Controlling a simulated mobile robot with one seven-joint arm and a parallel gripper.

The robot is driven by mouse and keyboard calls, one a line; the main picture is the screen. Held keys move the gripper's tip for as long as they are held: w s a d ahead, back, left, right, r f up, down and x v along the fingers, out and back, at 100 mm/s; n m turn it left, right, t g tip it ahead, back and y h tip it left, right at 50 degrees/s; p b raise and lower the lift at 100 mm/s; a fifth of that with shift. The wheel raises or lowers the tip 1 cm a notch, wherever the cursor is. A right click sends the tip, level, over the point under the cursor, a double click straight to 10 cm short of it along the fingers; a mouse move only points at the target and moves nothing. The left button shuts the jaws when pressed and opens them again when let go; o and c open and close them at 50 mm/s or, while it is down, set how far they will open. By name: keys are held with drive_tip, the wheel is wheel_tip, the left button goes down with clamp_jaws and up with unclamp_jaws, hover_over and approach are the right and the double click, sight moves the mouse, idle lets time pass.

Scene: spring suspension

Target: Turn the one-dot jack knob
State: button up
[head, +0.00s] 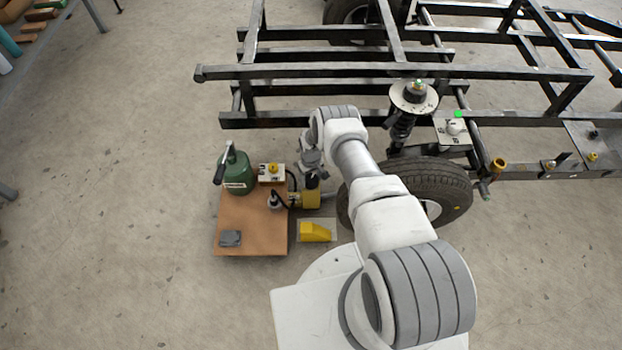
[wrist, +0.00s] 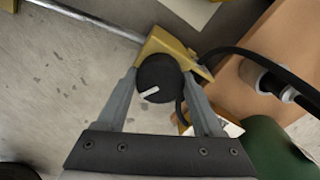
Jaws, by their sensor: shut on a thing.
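A round black knob (wrist: 158,78) with a white pointer line sits on a yellow jack body (wrist: 170,42) in the wrist view. The pointer slants toward the lower left. My gripper (wrist: 160,80) has a finger on each side of the knob and is shut on it. In the head view my gripper (head: 311,180) is over the yellow jack (head: 309,199), right of the wooden board, and largely covers the knob. I cannot make out a dot marking on the knob.
The wooden board (head: 245,245) holds a green bottle jack (head: 239,175), a small box with a yellow knob (head: 271,172) and a grey block (head: 230,238). A yellow wedge (head: 315,231) lies in front. The tire (head: 455,185) and steel frame (head: 320,72) stand close by.

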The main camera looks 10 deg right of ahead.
sight(311, 178)
drive_tip(key=n, duration=0.4)
drive_tip(key=shift+w+n, duration=0.1)
drive_tip(key=shift+n, duration=0.3)
idle(0.4)
drive_tip(key=o, duration=1.4)
wheel_tip(311, 178, up, 17)
drive_tip(key=p, duration=0.7)
drive_tip(key=shift+r, duration=0.2)
